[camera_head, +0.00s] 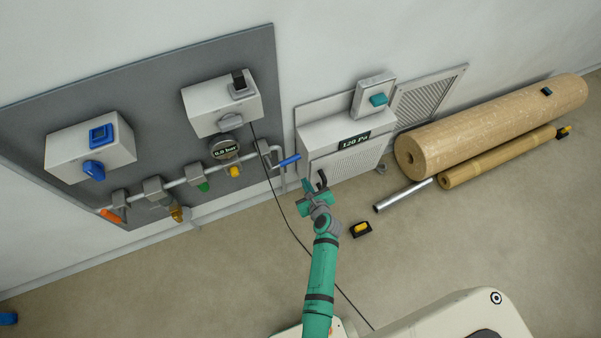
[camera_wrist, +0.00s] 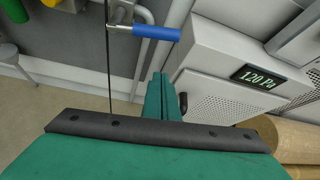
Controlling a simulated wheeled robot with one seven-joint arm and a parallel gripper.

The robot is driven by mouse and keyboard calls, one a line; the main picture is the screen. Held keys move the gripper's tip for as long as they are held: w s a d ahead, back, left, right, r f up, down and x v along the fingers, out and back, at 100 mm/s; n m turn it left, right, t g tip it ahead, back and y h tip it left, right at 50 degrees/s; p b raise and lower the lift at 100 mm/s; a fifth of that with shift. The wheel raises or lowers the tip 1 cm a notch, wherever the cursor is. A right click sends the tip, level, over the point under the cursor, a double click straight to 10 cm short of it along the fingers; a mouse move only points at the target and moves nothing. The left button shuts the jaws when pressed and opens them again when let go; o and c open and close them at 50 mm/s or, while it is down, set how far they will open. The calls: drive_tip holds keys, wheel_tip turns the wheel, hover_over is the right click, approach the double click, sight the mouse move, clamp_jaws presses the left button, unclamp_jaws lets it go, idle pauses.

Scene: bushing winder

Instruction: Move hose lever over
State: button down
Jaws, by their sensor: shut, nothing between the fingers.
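The lever with the blue handle (camera_head: 289,160) sits at the right end of the grey pipe (camera_head: 200,172) on the wall panel. In the wrist view the blue lever (camera_wrist: 155,32) lies nearly level, its free end pointing right toward the white box. My gripper (camera_head: 306,184) is below and slightly right of the lever, in front of the white box. In the wrist view my gripper's green fingers (camera_wrist: 159,80) are together and empty, just below the blue handle. A small gap shows between the fingertips and the handle.
The white box (camera_head: 345,140) with a "120 Pa" display and a dark handle stands close right of my gripper. A thin black cable (camera_head: 284,217) hangs to the floor. Large brown rolls (camera_head: 480,132) lie at the right. A small yellow-black object (camera_head: 360,229) is on the floor.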

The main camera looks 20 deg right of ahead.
drive_tip(key=w, duration=0.9)
drive_tip(key=shift+a+f, duration=0.15)
drive_tip(key=shift+f, duration=0.3)
drive_tip(key=shift+w, duration=0.1)
drive_tip(key=shift+r, duration=0.1)
idle(0.4)
